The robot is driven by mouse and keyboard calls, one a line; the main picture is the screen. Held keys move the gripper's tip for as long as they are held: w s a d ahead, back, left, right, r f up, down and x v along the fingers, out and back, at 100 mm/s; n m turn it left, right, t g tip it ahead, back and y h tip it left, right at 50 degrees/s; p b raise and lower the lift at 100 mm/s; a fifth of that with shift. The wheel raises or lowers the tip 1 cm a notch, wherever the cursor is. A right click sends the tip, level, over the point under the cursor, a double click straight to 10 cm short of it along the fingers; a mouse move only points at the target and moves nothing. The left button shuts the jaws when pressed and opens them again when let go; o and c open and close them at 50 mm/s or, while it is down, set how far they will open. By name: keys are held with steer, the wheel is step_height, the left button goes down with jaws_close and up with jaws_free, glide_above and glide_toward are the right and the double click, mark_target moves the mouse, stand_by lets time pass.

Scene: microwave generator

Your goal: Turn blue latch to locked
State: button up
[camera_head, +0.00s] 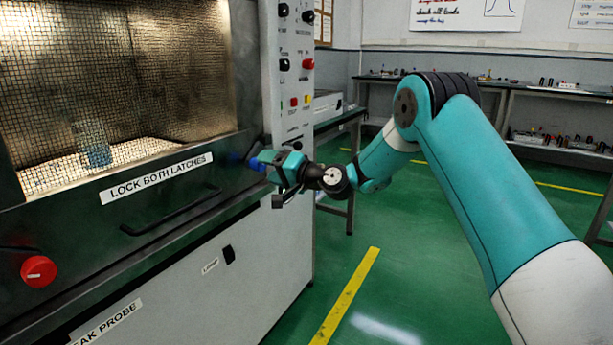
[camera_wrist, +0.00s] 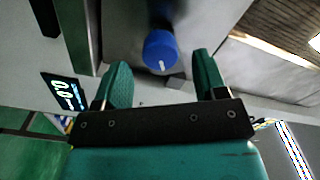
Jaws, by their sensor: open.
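The blue latch (camera_wrist: 161,49) is a round blue knob with a short white mark on its face. In the wrist view it sits between and just beyond the two fingertips of my gripper (camera_wrist: 160,68). The fingers are apart, with a gap on each side of the knob. In the head view the blue latch (camera_head: 256,163) is at the right end of the door, partly hidden by my gripper (camera_head: 270,168). The red latch (camera_head: 39,271) is a round red knob at the left of the door.
The microwave generator has a lit mesh window (camera_head: 110,80), a "LOCK BOTH LATCHES" label (camera_head: 156,178) and a dark door handle (camera_head: 172,212). A control column (camera_head: 292,70) with knobs and buttons rises beside my gripper. Open green floor (camera_head: 400,270) lies to the right.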

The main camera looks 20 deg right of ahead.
steer(key=b+v, duration=0.1)
steer(key=v, duration=1.3)
steer(key=shift+s, duration=0.1)
steer(key=s+a+r+n+g, duration=0.2)
steer(key=s+a+n+g, duration=0.7)
steer(key=s+a, duration=0.65)
steer(key=s+f+n+g+h, duration=0.25)
steer(key=s+g+h, duration=0.35)
steer(key=s, duration=1.4)
step_height(320, 180, up, 24)
steer(key=p, duration=2.3)
steer(key=shift+w+d+n, duration=0.25)
steer(key=shift+n, duration=0.1)
